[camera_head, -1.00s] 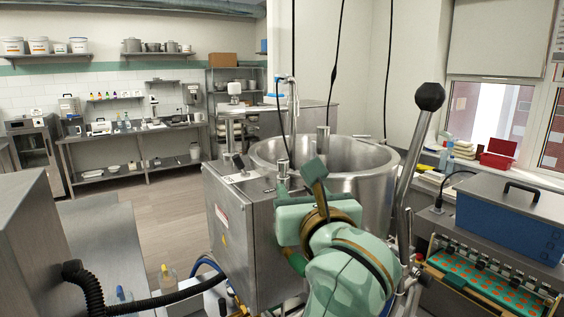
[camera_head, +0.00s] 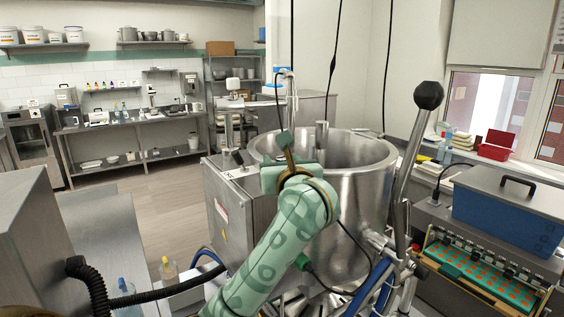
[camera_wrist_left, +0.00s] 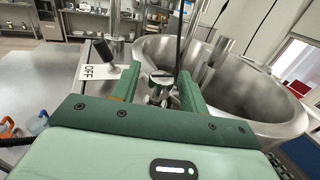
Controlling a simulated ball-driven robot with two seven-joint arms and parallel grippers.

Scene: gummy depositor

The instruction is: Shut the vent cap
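A small metal fitting with a flat, wing-like top, which looks like the vent cap (camera_wrist_left: 161,80), shows between the fingers in the left wrist view. It stands beside the steel kettle (camera_head: 365,200). I cannot tell whether the cap is open or shut. My left gripper (camera_head: 281,150) is over the steel housing at the kettle's near left rim. In the left wrist view my left gripper (camera_wrist_left: 158,88) has its fingers apart, one on each side of the fitting, with gaps visible. In the head view my gripper hides the fitting. My right gripper is in neither view.
A black-handled switch lever (camera_wrist_left: 104,52) stands by an OFF label (camera_wrist_left: 92,72) left of the fingers. A tall lever with a black ball (camera_head: 429,95) rises right of the kettle.

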